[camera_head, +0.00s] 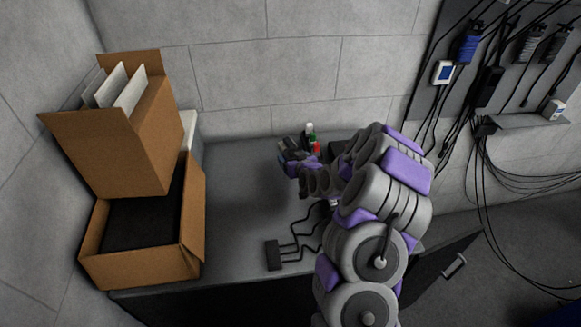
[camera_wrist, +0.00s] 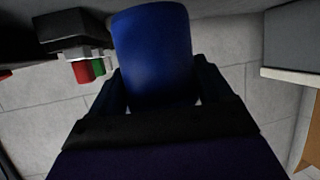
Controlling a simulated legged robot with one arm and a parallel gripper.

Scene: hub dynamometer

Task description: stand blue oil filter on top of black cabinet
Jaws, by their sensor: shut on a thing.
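The blue oil filter (camera_wrist: 152,50) fills the upper middle of the wrist view as a smooth blue cylinder. My gripper (camera_wrist: 155,88) is shut on it, with a dark finger on each side. In the head view my gripper (camera_head: 291,158) is over the back part of the black cabinet, and the filter is hard to make out there. The cabinet has a grey top (camera_head: 235,205) and a dark front (camera_head: 235,305). I cannot tell whether the filter touches the top.
Small bottles with red and green parts (camera_head: 315,146) stand just right of my gripper. A cardboard box with papers (camera_head: 135,150) sits over an open box (camera_head: 145,268) at the left. A black cabled block (camera_head: 272,255) lies in front. The middle-left top is clear.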

